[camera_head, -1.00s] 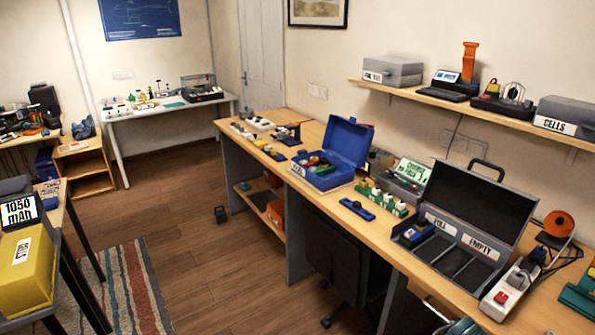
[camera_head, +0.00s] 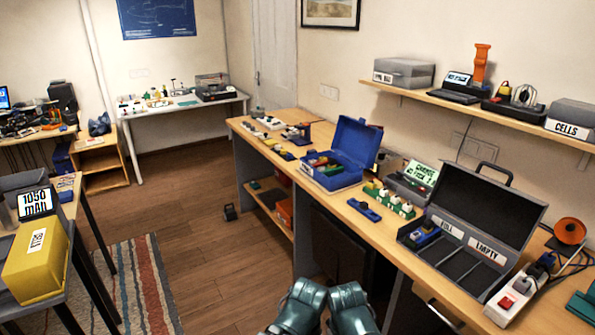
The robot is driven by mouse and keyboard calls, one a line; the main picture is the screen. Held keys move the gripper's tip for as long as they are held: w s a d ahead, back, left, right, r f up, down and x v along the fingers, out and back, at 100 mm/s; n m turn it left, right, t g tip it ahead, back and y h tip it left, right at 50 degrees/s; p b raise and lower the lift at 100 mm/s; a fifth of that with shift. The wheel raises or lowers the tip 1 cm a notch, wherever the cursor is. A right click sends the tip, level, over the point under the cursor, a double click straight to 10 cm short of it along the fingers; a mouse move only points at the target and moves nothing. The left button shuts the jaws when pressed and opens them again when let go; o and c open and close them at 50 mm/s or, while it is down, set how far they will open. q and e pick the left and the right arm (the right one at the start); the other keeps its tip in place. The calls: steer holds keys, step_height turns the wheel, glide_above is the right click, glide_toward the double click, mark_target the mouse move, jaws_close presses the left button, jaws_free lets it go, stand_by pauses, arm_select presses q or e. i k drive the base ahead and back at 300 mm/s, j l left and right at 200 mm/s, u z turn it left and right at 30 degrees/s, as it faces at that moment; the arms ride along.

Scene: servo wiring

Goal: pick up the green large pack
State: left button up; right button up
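A row of green-and-white blocks (camera_head: 390,199) stands on the long wooden bench, in front of a grey charger with a lit green screen (camera_head: 419,173). Small green pieces also show among red ones in the open blue box (camera_head: 330,178). A dark green item (camera_head: 582,305) is cut off at the right edge. I cannot tell which of these, if any, is the green large pack. Two teal parts of my arms show side by side at the bottom edge, well short of these things. No gripper fingertips can be made out.
An open grey case (camera_head: 478,215) labelled FULL and EMPTY lies on the bench (camera_head: 340,205). A power strip (camera_head: 515,298) is right of it. A yellow box (camera_head: 37,265) sits on the left table.

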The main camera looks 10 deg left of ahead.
mark_target(328, 171)
steer(key=j+z, duration=0.1)
steer(key=z, duration=0.55)
steer(key=i+j+z, duration=0.1)
steer(key=j+z, duration=0.15)
steer(key=i+j+z, duration=0.1)
steer(key=j+z, duration=0.15)
steer(key=j, duration=0.2)
steer(key=j+z, duration=0.25)
steer(key=i+j+z, duration=0.1)
steer(key=j, duration=0.75)
steer(key=i+j, duration=0.1)
steer(key=j, duration=0.75)
steer(key=l+z, duration=0.05)
